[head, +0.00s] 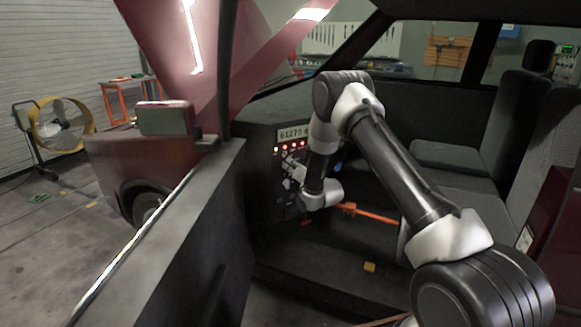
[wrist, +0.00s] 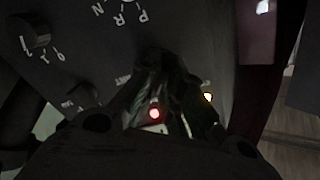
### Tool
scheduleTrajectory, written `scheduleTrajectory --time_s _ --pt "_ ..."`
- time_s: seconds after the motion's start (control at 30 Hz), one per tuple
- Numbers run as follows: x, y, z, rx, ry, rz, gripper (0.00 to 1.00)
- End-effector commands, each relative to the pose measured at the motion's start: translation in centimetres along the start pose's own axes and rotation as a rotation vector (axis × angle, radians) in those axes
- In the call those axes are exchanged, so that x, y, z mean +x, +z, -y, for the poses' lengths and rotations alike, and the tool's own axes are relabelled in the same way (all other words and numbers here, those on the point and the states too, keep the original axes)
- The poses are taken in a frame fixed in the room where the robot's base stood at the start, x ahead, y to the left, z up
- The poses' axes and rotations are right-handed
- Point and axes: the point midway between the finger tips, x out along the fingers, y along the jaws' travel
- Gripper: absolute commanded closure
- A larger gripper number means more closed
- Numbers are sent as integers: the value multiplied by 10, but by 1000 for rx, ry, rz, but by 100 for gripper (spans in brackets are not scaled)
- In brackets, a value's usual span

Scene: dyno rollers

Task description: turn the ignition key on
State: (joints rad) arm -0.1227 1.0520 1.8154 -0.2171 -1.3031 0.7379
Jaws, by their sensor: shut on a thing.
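The dark control panel (head: 262,160) stands inside the car, below a display reading 61270, with red lamps and white marks. It fills the upper part of the wrist view (wrist: 205,40). My gripper (wrist: 165,75) is at the panel, its dark fingers closed on a small dark thing, which looks like the ignition key. The fingers and shadow hide most of it, so its angle cannot be told. In the head view, my wrist is low in front of the panel and the fingertips are hard to make out.
In the wrist view, a dark knob (wrist: 30,35) is at the upper left, and a red lamp (wrist: 155,113) glows between the fingers. The open car door (head: 170,240) stands at left. Grey seats (head: 455,155) are at right. A yellow fan (head: 60,125) stands outside.

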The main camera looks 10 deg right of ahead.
Motion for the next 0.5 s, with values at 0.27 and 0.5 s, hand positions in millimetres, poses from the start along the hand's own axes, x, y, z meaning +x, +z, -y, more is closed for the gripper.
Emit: scheduleTrajectory --time_s 0.27,0.5 --pt "0 0 -2 90 2 1 100" --pt "-1 0 -2 108 2 1 100"
